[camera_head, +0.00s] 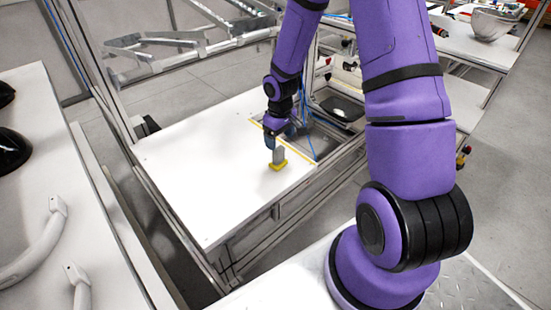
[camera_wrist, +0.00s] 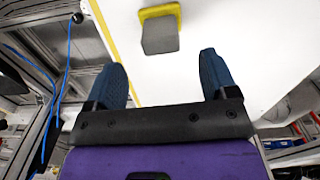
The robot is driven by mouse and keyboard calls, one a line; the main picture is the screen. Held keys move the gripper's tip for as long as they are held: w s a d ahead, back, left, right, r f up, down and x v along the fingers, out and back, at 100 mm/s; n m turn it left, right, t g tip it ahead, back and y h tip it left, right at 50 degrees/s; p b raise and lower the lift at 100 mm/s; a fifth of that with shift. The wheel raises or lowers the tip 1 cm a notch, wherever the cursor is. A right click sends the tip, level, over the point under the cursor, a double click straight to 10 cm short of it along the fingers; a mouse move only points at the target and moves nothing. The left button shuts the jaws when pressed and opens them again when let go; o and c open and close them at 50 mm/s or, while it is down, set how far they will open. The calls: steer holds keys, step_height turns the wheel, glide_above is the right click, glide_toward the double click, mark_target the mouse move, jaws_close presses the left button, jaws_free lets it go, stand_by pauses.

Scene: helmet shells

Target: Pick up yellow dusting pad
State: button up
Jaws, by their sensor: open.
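The yellow dusting pad (camera_head: 278,166) stands on the white table, a yellow base with a grey block-shaped handle rising from it. In the wrist view the pad (camera_wrist: 160,11) is at the top centre, its grey handle (camera_wrist: 160,36) pointing toward the camera. My gripper (camera_head: 278,137) is just behind and above the pad in the head view. In the wrist view my gripper (camera_wrist: 161,72) has its two dark blue fingers spread wide, with nothing between them. The pad lies beyond the fingertips, roughly centred between them, and the gripper appears apart from it.
The white tabletop (camera_head: 200,170) is clear around the pad. A yellow line and a recessed tray (camera_head: 318,138) lie to its right. Metal frame posts (camera_head: 110,110) stand at the left. Another white table at far left holds black helmet shells (camera_head: 12,148) and white curved pieces (camera_head: 40,240).

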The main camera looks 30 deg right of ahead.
mark_target(279, 149)
steer(key=shift+w+f, duration=0.15)
steer(key=shift+f, duration=3.9)
steer(key=shift+c, duration=0.4)
steer(key=c, duration=0.9)
